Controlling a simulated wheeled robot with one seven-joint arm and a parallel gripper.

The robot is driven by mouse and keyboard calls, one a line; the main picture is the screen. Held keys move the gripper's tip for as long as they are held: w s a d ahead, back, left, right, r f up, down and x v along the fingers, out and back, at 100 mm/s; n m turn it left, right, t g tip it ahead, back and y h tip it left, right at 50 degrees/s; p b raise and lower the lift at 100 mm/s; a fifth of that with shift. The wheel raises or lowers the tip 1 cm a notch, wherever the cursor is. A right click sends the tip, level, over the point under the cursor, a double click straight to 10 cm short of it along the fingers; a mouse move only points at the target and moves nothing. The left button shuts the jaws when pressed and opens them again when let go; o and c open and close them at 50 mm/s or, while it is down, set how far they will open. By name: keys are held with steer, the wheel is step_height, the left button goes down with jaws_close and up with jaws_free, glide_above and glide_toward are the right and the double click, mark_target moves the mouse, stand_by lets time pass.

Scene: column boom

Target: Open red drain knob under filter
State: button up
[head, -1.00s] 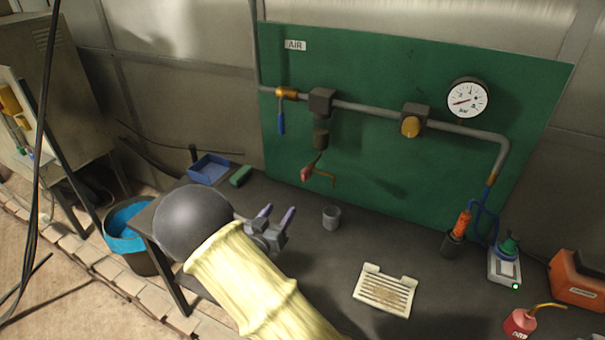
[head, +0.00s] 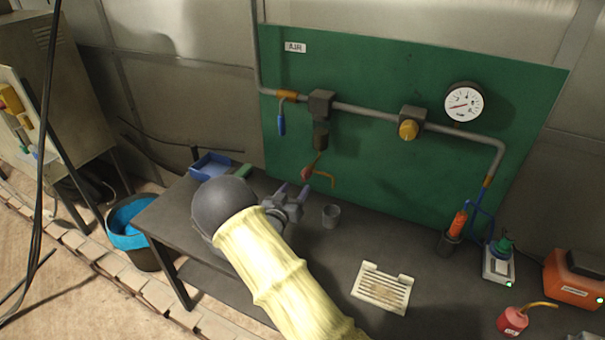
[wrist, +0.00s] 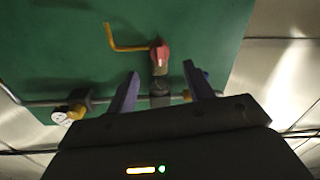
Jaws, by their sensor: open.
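The red drain knob (head: 307,173) sits below the dark filter bowl (head: 320,137) on the green board, with a bent yellow-brown tube (head: 327,179) beside it. In the wrist view the red knob (wrist: 159,54) lies ahead of my gripper, with the tube (wrist: 118,42) to its left. My gripper (head: 294,191) is open and empty, its two purple fingers pointing up towards the board, just below and left of the knob. In the wrist view the fingertips (wrist: 163,68) stand either side of the line to the knob, apart from it.
A grey cup (head: 330,215) stands on the dark bench right of my gripper. A blue-handled valve (head: 281,125) hangs at the pipe's left. A slotted plate (head: 382,288) lies at front.

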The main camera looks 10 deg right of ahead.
mark_target(303, 178)
steer(key=p+x, duration=0.2)
steer(key=x, duration=0.5)
steer(key=shift+d, duration=0.1)
steer(key=c, duration=1)
